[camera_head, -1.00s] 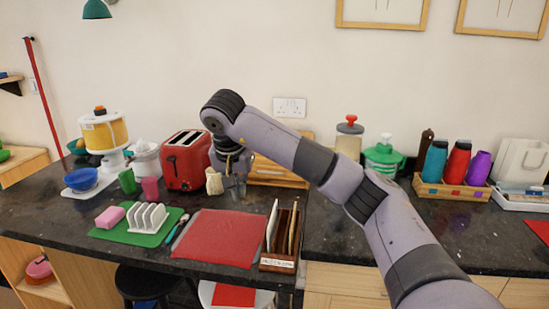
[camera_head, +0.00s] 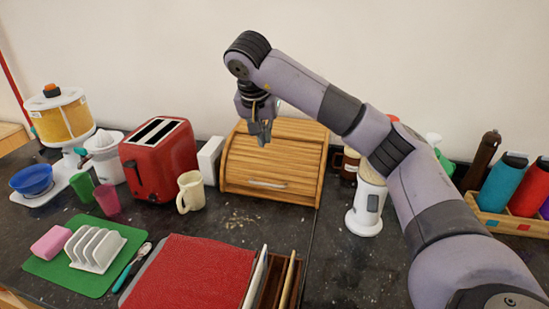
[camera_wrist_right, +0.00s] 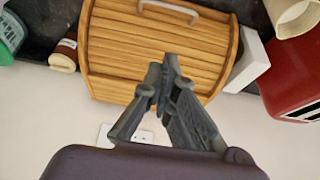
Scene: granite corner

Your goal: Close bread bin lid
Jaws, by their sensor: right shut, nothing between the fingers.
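The wooden bread bin (camera_head: 285,165) stands on the dark counter against the wall, right of the toaster. Its slatted lid (camera_head: 268,160) covers the curved front, with the pale handle (camera_head: 268,184) low near the front bottom edge. No opening shows below the handle. My right gripper (camera_head: 262,132) is shut and empty, over the top of the bin in the head view. In the right wrist view the fingertips (camera_wrist_right: 168,66) point over the lid slats (camera_wrist_right: 150,50), with the handle (camera_wrist_right: 168,10) farther off. Contact with the lid cannot be told. My left gripper is out of view.
A red toaster (camera_head: 160,158), a white block (camera_head: 210,158) and a cream mug (camera_head: 190,192) stand left of the bin. A white-based jar (camera_head: 367,205) stands to the right, near my arm. The counter before the bin is mostly clear.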

